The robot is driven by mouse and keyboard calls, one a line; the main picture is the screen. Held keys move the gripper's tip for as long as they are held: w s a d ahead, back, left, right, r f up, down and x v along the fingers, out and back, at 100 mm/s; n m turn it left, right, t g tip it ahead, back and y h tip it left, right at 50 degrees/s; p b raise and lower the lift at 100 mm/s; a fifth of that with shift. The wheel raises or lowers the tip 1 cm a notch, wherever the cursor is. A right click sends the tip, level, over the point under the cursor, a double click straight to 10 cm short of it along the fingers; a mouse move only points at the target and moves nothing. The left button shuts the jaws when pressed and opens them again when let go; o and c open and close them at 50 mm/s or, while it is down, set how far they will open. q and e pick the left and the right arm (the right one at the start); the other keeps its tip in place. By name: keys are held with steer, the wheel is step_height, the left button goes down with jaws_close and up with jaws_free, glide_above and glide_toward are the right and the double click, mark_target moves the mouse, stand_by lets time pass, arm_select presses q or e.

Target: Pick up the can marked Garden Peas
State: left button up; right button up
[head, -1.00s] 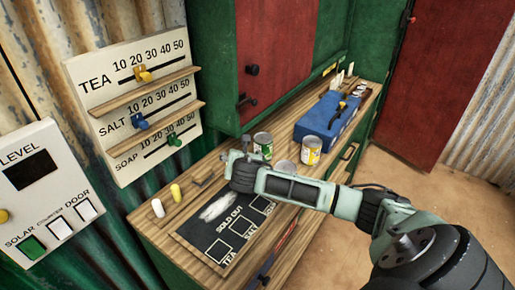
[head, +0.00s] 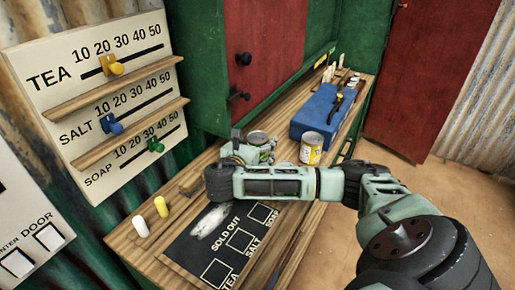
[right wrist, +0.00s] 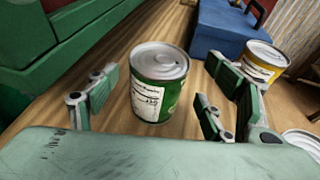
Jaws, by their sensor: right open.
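A green can (right wrist: 157,88) with a white label panel stands upright on the wooden counter in the right wrist view. The label's print is too small to read surely. My right gripper (right wrist: 155,103) is open, with its fingers to the left and right of the can and a gap on each side. In the head view the green can (head: 258,137) is partly hidden behind my right gripper (head: 248,153). A yellow-labelled can (head: 311,149) stands to its right, also in the right wrist view (right wrist: 262,62). My left gripper is not in view.
A third can (right wrist: 303,139) shows in part at the wrist view's right edge. A blue toolbox (head: 318,112) stands further back on the counter. A green and red cabinet (head: 265,45) rises behind.

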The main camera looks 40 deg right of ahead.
steer(key=shift+x, duration=1.4)
steer(key=shift+w, duration=0.1)
steer(key=c, duration=1.6)
steer(key=shift+r, duration=0.1)
